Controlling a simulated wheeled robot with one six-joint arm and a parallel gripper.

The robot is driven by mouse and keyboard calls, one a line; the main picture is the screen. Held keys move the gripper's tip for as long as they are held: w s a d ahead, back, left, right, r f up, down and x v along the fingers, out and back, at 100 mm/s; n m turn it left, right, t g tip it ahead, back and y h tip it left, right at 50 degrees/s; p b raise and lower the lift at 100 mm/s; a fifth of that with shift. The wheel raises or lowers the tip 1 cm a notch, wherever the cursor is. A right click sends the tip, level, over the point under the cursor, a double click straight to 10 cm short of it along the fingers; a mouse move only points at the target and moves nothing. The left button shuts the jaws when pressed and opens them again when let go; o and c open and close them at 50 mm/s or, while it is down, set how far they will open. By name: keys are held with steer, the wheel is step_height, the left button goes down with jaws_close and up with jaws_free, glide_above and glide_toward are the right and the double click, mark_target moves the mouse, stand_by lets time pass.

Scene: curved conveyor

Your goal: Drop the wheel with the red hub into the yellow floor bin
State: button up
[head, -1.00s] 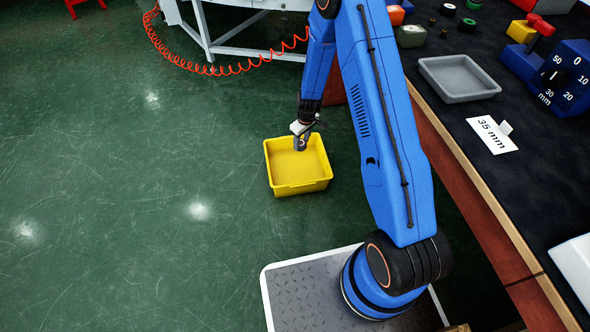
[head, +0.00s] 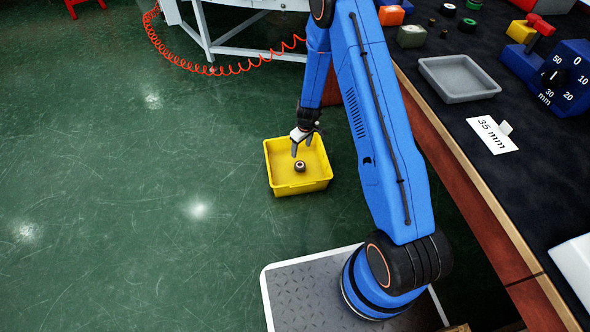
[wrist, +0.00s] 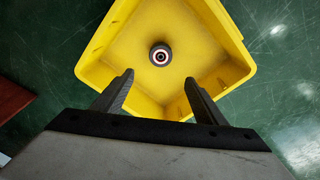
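The wheel (head: 300,166) is dark with a pale ring around its hub, and shows below my gripper, within the outline of the yellow floor bin (head: 297,189). In the wrist view the wheel (wrist: 160,55) shows a reddish ring at its hub, against the floor of the yellow bin (wrist: 92,75). I cannot tell whether it is still falling or resting on the bin floor. My gripper (head: 301,151) is above the bin, pointing down. In the wrist view its two fingers (wrist: 160,84) are spread apart with nothing between them.
A dark workbench on the right holds a grey tray (head: 458,78), a white "35 mm" sign (head: 492,135), a blue gauge block (head: 568,80) and several small parts. An orange coiled hose (head: 185,62) lies by a white frame at the back. The green floor left of the bin is clear.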

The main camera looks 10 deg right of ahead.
steer(key=shift+r, duration=0.1)
step_height(320, 180, up, 17)
steer(key=s+d, duration=0.1)
steer(key=shift+s, duration=0.4)
stand_by(0.3)
steer(key=shift+r, duration=0.1)
stand_by(0.4)
steer(key=s+d+r+m+t, duration=0.1)
steer(key=s+r+m, duration=0.1)
steer(key=s+r, duration=0.9)
steer(key=s+d+r+m+t, duration=0.15)
steer(key=s+r, duration=0.35)
steer(key=r, duration=1.2)
steer(key=s+d+r+m, duration=0.1)
steer(key=s+r, duration=0.2)
steer(key=s, duration=0.5)
steer(key=s+d+r+m, duration=0.1)
steer(key=s+r, duration=0.1)
steer(key=s, duration=0.7)
steer(key=s+d+r+m+t, duration=0.1)
steer(key=s+r, duration=0.2)
steer(key=s, duration=0.5)
steer(key=shift+s+r+h, duration=0.15)
steer(key=shift+r+h, duration=0.2)
steer(key=shift+h, duration=0.05)
steer(key=shift+d, duration=0.1)
